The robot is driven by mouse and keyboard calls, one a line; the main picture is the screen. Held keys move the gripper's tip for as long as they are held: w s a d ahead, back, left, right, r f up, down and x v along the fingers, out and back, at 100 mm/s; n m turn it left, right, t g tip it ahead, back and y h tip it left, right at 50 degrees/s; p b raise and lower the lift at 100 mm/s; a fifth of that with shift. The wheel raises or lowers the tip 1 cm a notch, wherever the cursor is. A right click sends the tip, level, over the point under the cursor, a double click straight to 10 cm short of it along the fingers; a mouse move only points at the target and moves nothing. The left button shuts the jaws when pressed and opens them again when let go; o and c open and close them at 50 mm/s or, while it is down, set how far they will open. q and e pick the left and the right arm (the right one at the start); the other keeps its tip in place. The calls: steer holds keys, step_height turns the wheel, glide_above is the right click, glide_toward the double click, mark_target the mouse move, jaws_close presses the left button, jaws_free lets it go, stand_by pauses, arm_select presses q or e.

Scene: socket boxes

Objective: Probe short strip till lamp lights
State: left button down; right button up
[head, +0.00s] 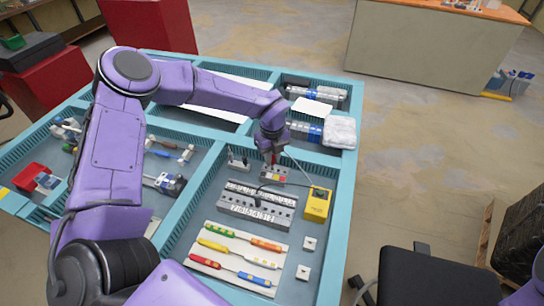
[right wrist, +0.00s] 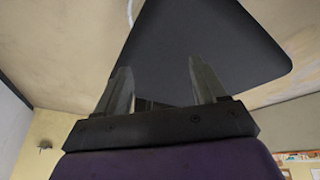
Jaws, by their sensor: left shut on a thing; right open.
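A short grey strip (head: 268,177) with red and yellow marks lies near the middle of the right-hand tray section. My left gripper (head: 271,156) is low over its back side and shut on a small thin thing, largely hidden by the fingers; a reddish bit shows below them. A thin cable runs from there to a yellow tester box (head: 317,205) with a dark patch on its face. I cannot tell whether a lamp is lit, or whether the held thing touches the strip. My right gripper (right wrist: 160,88) is open and empty in the right wrist view.
A longer numbered grey strip (head: 257,206) lies in front of the short one. A white board (head: 231,263) with several coloured handles is nearest. Small white squares lie to its right. The turquoise tray rim (head: 342,240) bounds the section. A dark chair (head: 425,280) stands at right.

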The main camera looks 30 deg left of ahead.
arm_select(q)
steer(key=shift+f+b, duration=0.85)
steer(key=shift+f, duration=0.15)
steer(key=c, duration=1)
jaws_free()
